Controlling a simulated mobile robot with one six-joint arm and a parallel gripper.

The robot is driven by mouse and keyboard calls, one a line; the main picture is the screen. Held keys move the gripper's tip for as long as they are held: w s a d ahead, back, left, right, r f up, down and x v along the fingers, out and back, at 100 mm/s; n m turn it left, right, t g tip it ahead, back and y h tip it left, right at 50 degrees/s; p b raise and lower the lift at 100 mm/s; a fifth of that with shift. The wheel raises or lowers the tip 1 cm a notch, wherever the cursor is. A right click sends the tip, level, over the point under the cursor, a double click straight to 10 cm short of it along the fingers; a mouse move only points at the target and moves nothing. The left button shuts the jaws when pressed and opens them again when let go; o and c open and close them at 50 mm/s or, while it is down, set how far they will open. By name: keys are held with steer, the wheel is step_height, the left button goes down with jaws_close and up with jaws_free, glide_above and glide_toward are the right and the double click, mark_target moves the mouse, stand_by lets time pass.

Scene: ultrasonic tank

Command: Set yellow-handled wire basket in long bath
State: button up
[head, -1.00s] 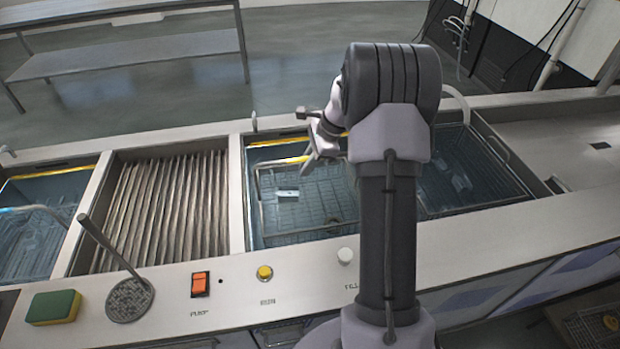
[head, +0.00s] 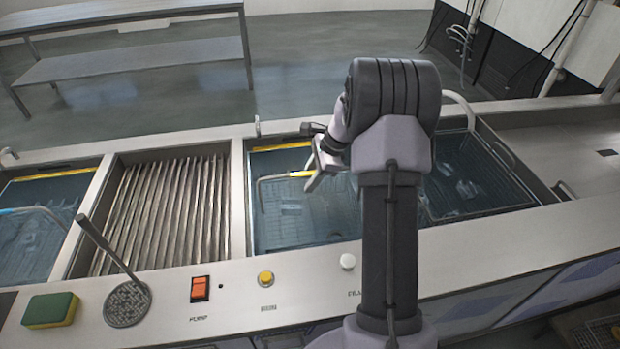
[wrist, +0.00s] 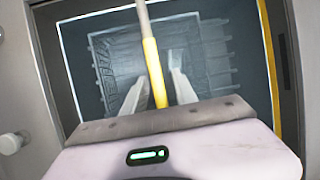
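The wire basket (head: 262,198) is down in the blue water of the middle bath (head: 249,225), its wires blurred by the water. Its handle (head: 298,174) has a yellow grip and stands above the basket. My gripper (head: 315,180) is at the right part of this grip. The basket's dark mesh (wrist: 115,50) lies below, inside the bath walls. My arm hides the basket's right side in the head view.
Right of my arm is water with another dark wire basket (head: 470,185). A ribbed section (head: 165,210) and a further bath (head: 35,240) lie left. The front ledge holds a sponge (head: 50,309), a round strainer with a handle (head: 127,303), an orange switch (head: 200,288) and knobs.

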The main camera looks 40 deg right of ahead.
steer(key=p+v, duration=0.4)
steer(key=v, duration=0.8)
steer(key=a+r+n, duration=0.3)
steer(key=a+r, duration=0.4)
steer(key=a, duration=0.1)
steer(key=s+a+r+n+h, duration=0.1)
steer(key=s+a+r+n, duration=0.25)
steer(key=a, duration=0.35)
steer(key=s+a+r+n, duration=0.3)
steer(key=s+a+r, duration=0.1)
steer(key=a, duration=0.3)
steer(key=s+a+n+t, duration=0.2)
steer(key=s+a+n, duration=0.7)
steer(key=s, duration=0.5)
steer(key=shift+s+a+f, duration=0.3)
steer(key=shift+a+f, duration=0.15)
steer(key=shift+a, duration=0.1)
